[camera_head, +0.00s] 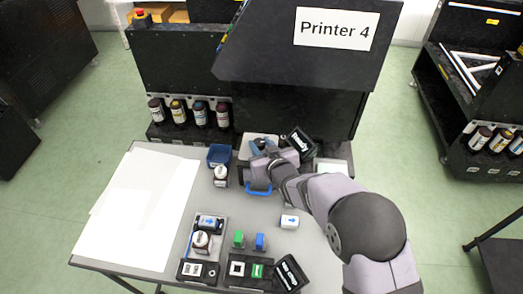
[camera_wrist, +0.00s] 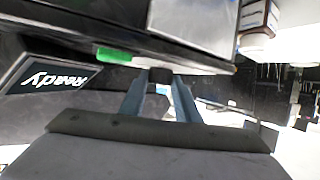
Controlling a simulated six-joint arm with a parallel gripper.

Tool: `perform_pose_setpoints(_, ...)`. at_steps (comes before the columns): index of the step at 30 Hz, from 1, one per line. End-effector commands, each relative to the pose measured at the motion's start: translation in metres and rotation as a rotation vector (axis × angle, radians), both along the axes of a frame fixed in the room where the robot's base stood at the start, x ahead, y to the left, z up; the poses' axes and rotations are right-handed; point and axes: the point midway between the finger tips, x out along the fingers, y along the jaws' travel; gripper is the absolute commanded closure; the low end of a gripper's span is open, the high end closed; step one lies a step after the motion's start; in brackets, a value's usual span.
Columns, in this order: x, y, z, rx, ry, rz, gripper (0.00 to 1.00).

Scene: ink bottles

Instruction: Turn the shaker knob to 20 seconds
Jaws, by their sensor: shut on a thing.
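The shaker stands in front of the printer, with its tilted black display (camera_head: 300,142) reading "Ready"; in the wrist view the display (camera_wrist: 60,79) appears upside down. My gripper (camera_head: 258,148) reaches the shaker from the right in the head view. In the wrist view, the two blue-grey fingers of my gripper (camera_wrist: 160,84) are shut on a small dark knob (camera_wrist: 160,75) at the shaker's edge. A green strip (camera_wrist: 114,55) shows beside it. My arm and gripper hide much of the shaker in the head view, and no knob setting is readable.
A blue tray (camera_head: 219,155) and a bottle (camera_head: 221,176) stand left of my gripper. White sheets (camera_head: 135,205) cover the left of the table.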

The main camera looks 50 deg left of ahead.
Motion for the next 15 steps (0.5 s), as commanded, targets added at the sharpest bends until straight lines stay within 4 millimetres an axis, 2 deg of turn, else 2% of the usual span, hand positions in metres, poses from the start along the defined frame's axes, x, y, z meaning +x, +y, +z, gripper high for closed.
perform_pose_setpoints(15, -0.0012, 0.0018, 0.0048, 0.011, -0.001, -0.133, 0.93)
